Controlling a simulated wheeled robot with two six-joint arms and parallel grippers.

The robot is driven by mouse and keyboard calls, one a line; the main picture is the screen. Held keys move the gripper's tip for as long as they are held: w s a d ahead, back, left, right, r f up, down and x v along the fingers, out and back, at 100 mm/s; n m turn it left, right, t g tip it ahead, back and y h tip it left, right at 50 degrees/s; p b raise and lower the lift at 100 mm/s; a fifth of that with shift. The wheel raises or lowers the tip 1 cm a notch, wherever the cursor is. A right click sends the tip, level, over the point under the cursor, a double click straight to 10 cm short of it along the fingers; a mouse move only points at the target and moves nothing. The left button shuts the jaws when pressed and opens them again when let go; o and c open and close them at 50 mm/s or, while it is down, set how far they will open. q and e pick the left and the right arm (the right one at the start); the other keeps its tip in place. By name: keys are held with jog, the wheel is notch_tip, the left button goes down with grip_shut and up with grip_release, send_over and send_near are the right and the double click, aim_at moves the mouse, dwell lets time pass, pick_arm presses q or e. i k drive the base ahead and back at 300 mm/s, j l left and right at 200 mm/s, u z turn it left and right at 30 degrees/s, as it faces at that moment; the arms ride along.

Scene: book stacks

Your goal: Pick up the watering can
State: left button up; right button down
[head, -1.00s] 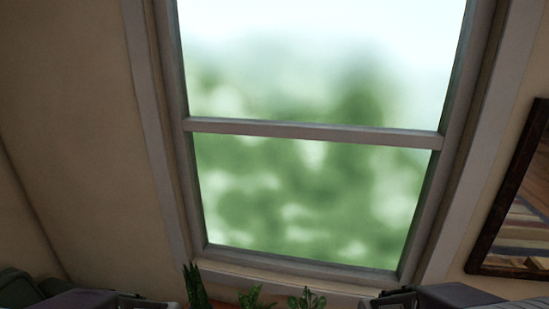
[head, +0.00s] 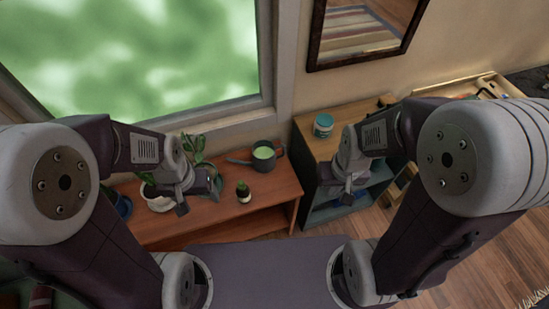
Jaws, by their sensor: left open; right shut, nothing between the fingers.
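The watering can (head: 264,160) is dark grey with a pale green inside and a spout pointing left. It stands upright on the wooden bench (head: 270,190) under the window, near the bench's right end. My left gripper (head: 197,203) is open and hangs left of the can, in front of the potted plants, apart from the can. My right gripper (head: 344,198) is shut and empty, right of the can, in front of the shelf unit. Neither gripper touches the can.
A small potted plant (head: 243,192) stands on the bench in front of the can. A white pot (head: 158,203) and a blue pot (head: 122,207) are further left. A shelf unit (head: 301,148) with a teal jar (head: 323,125) stands right of the bench. Open floor (head: 480,235) lies at right.

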aim_at(264, 157)
jog(key=u, duration=0.9)
jog(key=z, duration=0.9)
jog(key=i+l+u, duration=0.2)
jog(key=l+u, duration=0.15)
jog(key=i+l+u, duration=0.1)
jog(key=l+u, duration=0.25)
jog(key=i+l+u, duration=0.1)
jog(key=l+u, duration=0.25)
jog(key=l, duration=0.2)
